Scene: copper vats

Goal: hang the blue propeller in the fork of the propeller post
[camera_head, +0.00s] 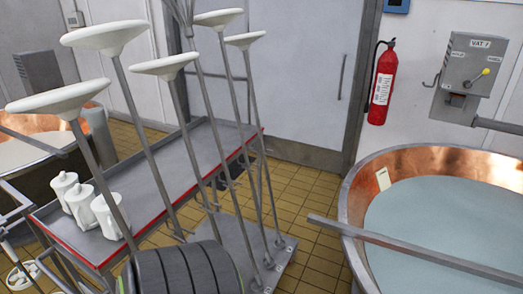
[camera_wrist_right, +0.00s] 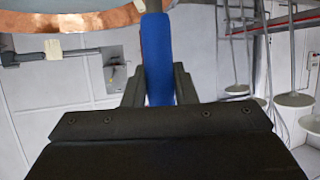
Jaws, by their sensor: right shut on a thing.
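In the right wrist view my right gripper (camera_wrist_right: 158,92) is shut on the blue propeller (camera_wrist_right: 158,52). Only a long, narrow blue piece of it shows, standing upright in the picture between the dark fingers. A grey part shows at its top edge; I cannot tell whether it belongs to the propeller. The rest of the propeller is out of frame. Neither gripper nor the blue propeller shows in the head view. I cannot make out the propeller post's fork in either view.
Several white discs on grey poles (camera_head: 105,37) rise at left and centre. A red-edged trolley (camera_head: 170,178) carries white jugs (camera_head: 108,217). A copper vat (camera_head: 420,155) with a grey bar (camera_head: 400,250) stands at right.

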